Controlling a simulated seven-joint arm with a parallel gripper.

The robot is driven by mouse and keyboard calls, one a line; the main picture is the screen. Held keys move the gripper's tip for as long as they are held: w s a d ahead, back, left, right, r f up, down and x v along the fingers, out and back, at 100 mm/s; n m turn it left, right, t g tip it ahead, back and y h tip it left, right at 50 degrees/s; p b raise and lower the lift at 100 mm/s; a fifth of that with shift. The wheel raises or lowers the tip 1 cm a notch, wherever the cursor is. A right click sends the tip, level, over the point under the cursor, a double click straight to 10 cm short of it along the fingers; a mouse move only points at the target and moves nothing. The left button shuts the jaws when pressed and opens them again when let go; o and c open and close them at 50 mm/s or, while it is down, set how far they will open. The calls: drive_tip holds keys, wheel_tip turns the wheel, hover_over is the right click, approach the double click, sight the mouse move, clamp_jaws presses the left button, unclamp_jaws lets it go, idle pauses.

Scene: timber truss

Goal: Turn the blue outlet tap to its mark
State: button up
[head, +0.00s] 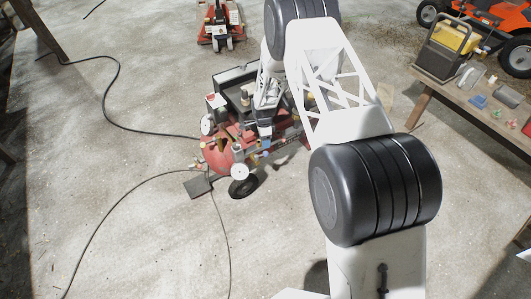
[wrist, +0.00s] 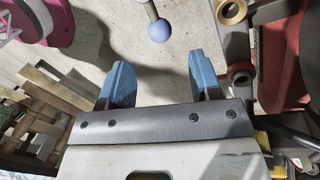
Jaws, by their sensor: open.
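A blue ball knob (wrist: 159,31) on a short grey rod shows in the wrist view, at the top middle; it looks like the handle of the blue outlet tap. My gripper (wrist: 161,75) is open, its two blue fingers apart with nothing between them. The knob lies beyond the fingertips, roughly in line with the gap, and does not touch them. In the head view my gripper (head: 265,140) is small, over the red machine (head: 216,155) with hoses and fittings. I cannot make out the tap's mark in either view.
In the wrist view, a brass-coloured ring fitting (wrist: 232,11) and a dark pipe stand right of the fingers. A bench (head: 470,105) with tools stands at the right in the head view. Black hoses (head: 107,100) lie on the otherwise open concrete floor at left.

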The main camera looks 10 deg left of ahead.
sight(265, 152)
drive_tip(key=shift+s+d+f, duration=0.1)
drive_tip(key=shift+s+f, duration=0.1)
drive_tip(key=shift+f, duration=1.05)
drive_tip(key=shift+s+d+f, duration=0.1)
drive_tip(key=shift+s+f, duration=0.15)
drive_tip(key=shift+f, duration=0.95)
drive_tip(key=shift+s+d+f, duration=0.1)
drive_tip(key=shift+s+f, duration=0.1)
drive_tip(key=shift+f, duration=1.05)
drive_tip(key=shift+c, duration=0.4)
drive_tip(key=c, duration=0.8)
drive_tip(key=shift+w+a+n, duration=0.3)
drive_tip(key=shift+n, duration=0.7)
drive_tip(key=shift+c, duration=0.2)
drive_tip(key=o, duration=0.9)
drive_tip(key=shift+w+a+r, duration=0.15)
drive_tip(key=shift+w+r, duration=0.05)
drive_tip(key=shift+r, duration=1.1)
drive_tip(key=shift+w+a+r, duration=0.15)
drive_tip(key=shift+w+r, duration=0.05)
drive_tip(key=shift+r, duration=1.05)
drive_tip(key=shift+w+a+r, duration=0.15)
drive_tip(key=shift+w+r, duration=0.05)
drive_tip(key=shift+r, duration=1.1)
